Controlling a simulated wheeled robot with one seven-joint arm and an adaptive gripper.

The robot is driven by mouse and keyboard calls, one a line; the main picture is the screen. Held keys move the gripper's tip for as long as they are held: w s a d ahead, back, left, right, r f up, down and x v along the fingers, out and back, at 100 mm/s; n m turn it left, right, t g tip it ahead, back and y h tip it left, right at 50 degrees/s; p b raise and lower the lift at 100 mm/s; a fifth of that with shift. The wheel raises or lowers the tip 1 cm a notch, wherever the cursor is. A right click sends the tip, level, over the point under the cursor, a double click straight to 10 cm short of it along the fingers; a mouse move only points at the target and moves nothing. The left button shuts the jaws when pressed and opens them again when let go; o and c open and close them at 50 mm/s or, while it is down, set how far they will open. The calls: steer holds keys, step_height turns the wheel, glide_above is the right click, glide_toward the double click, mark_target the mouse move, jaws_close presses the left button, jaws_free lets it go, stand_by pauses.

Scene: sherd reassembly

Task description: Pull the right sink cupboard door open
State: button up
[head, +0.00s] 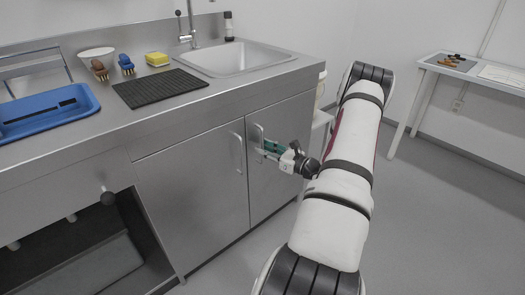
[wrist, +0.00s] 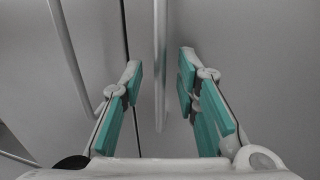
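The right sink cupboard door (head: 278,192) is a grey steel panel under the sink and looks shut, flush with the left door. Its upright bar handle (head: 257,133) is near the door's left edge. My gripper (head: 265,147) is at this handle, with its green-padded fingers pointing at the door. In the wrist view my gripper (wrist: 160,75) is open, and the handle bar (wrist: 160,50) stands between the two fingers, with a gap on each side. The fingers partly hide the handle in the head view.
The left cupboard door (head: 195,190) has its own bar handle (head: 238,152), just left of my gripper. The counter above carries a sink (head: 235,60), a black mat (head: 160,88), a yellow sponge (head: 157,59) and a blue tray (head: 45,112). The floor (head: 440,220) at right is clear.

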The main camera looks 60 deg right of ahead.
steer(key=shift+w, duration=0.75)
jaws_close()
steer(key=shift+s, duration=0.1)
